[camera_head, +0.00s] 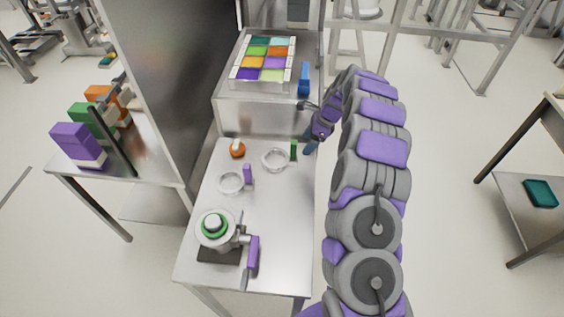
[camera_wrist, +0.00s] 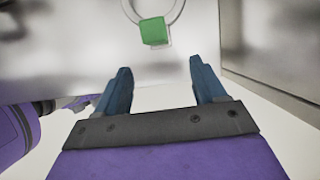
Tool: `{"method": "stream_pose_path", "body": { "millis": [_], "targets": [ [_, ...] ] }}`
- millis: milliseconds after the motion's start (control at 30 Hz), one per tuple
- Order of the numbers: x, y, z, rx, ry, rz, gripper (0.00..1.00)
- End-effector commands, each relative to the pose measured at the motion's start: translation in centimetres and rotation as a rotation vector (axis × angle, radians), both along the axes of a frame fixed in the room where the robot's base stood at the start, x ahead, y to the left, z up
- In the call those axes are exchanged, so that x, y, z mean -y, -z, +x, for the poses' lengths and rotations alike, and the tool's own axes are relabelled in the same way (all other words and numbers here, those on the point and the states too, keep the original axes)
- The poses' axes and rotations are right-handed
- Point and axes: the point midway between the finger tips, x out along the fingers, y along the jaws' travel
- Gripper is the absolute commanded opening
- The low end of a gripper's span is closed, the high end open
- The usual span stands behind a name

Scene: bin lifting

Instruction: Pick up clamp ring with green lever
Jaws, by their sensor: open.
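The clamp ring with the green lever lies on the metal table; in the head view its pale ring (camera_head: 275,161) is right of the middle, with the green lever (camera_head: 294,150) on its right side. In the wrist view the green lever (camera_wrist: 154,31) is ahead of the fingers at the top, and part of the ring (camera_wrist: 172,8) is cut off by the top edge. My gripper (camera_wrist: 160,82) is open and empty, its two blue fingers apart and short of the lever. In the head view my gripper (camera_head: 309,141) is at the table's right edge, beside the green lever.
A second clamp ring (camera_head: 231,183) with a purple lever lies nearby. A round fixture (camera_head: 213,229) with a purple handle stands at the front. A small orange-and-white part (camera_head: 237,149) is behind. A raised box (camera_head: 265,112) with a coloured tray (camera_head: 264,60) stands at the back.

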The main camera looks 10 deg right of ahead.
Motion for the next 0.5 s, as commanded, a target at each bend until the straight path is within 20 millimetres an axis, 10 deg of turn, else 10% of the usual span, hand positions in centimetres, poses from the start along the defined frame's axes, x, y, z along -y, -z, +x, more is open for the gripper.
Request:
{"method": "stream_pose_path", "body": {
  "millis": [500],
  "targets": [
    [-2.1, 5.9, 0.4, 0.0, -0.001, 0.0, 0.7]
  ]
}}
